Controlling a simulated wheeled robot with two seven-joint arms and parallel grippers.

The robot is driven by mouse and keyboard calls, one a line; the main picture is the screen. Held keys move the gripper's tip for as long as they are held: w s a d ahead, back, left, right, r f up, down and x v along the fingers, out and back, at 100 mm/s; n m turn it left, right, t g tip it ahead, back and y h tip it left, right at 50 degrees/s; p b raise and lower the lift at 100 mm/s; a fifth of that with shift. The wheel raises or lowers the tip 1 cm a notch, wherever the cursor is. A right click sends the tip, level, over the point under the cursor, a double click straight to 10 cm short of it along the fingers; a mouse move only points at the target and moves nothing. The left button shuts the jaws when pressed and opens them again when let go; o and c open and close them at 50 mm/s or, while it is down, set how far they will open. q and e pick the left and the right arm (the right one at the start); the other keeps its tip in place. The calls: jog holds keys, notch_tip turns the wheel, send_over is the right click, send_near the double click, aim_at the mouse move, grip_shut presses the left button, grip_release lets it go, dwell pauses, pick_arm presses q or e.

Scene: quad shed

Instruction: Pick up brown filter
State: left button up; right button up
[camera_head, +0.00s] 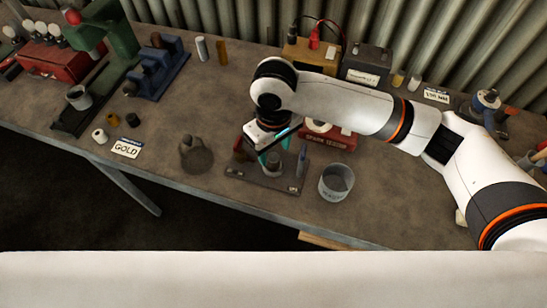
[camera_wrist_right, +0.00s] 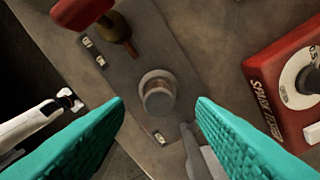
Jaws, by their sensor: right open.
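A short round cylinder (camera_wrist_right: 158,92) with a grey rim and a dull brownish body stands upright on a dark base plate (camera_wrist_right: 150,45). It also shows small in the head view (camera_head: 272,160), partly hidden by my right gripper. I cannot tell whether it is the brown filter. Another brown upright cylinder (camera_head: 222,52) stands at the back of the bench. My right gripper (camera_wrist_right: 160,107) is open above the plate, with its teal fingers on either side of the grey-rimmed cylinder in the wrist view and nothing held. My left gripper is not in view in the head picture.
A red spark tester (camera_head: 328,136) stands right of the plate and a grey can (camera_head: 337,182) at its front right. A red-handled tool (camera_wrist_right: 85,12) is close by. A bell-shaped object (camera_head: 195,155) stands left.

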aim_at(273, 156)
notch_tip(273, 156, down, 4)
jog(key=shift+r+p, duration=0.15)
jog(key=shift+p, duration=0.25)
jog(key=shift+f, duration=0.3)
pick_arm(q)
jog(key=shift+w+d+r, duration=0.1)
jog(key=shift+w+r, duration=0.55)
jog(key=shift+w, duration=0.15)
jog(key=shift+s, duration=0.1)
pick_arm(e)
jog(key=shift+c, duration=0.5)
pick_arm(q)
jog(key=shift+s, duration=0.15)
pick_arm(e)
jog(key=c, duration=1)
jog(key=shift+o, duration=0.2)
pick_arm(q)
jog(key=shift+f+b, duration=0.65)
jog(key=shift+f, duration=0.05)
pick_arm(e)
notch_tip(273, 156, up, 10)
jog(key=shift+r, duration=0.1)
